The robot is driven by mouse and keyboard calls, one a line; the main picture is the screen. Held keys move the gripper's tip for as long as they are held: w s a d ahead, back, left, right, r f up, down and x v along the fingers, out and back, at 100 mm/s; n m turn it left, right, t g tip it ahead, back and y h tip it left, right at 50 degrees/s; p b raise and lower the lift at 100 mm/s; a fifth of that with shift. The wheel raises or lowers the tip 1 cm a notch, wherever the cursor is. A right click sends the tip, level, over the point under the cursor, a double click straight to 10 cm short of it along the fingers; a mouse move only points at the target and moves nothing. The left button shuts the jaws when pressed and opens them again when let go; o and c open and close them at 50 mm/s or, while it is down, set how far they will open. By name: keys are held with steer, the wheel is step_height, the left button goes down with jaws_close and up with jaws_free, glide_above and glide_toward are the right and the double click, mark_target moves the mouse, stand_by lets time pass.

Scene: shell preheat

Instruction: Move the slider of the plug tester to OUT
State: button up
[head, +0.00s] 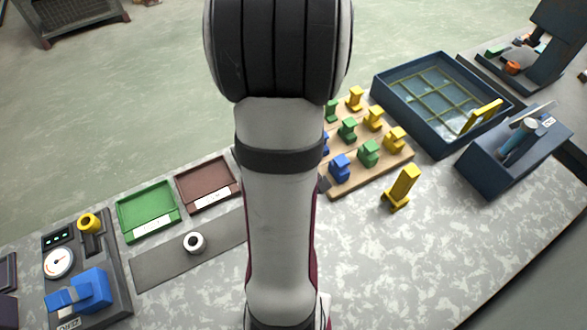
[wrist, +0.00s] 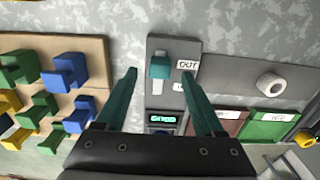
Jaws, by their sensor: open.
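The plug tester (wrist: 173,100) is a dark grey panel in the wrist view, with a green-lit display and a raised teal slider (wrist: 160,66). The OUT label (wrist: 187,65) is right of the slider, about level with it in the picture. A second, partly covered label sits lower, beside a pale slot below the slider. My gripper (wrist: 158,74) is open, with one finger at each side of the slider in the picture. I see no contact, and the height gap cannot be told. In the head view my arm hides the gripper and most or all of the tester.
A wooden board (head: 340,190) of coloured pieces stands left of the tester in the wrist view. Brown (head: 207,185) and green (head: 147,211) trays and a white ring (head: 194,243) are on the other side. A yellow piece (head: 402,187) stands by the board. The front right table is clear.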

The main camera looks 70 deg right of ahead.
step_height(320, 180, up, 12)
steer(key=shift+f, duration=0.25)
steer(key=w+a+r+n+g, duration=0.1)
steer(key=w+a+n, duration=0.3)
steer(key=a, duration=0.5)
steer(key=w+a+n, duration=0.1)
steer(key=w+a, duration=0.4)
steer(key=a, duration=0.5)
steer(key=s+a+m+y, duration=0.1)
steer(key=s+a, duration=0.1)
steer(key=a, duration=0.8)
steer(key=shift+s+a+r+m+t+y, duration=0.2)
steer(key=shift+r+m+t+y, duration=0.1)
steer(key=shift+t+y, duration=0.1)
steer(key=shift+w, duration=0.1)
stand_by(0.7)
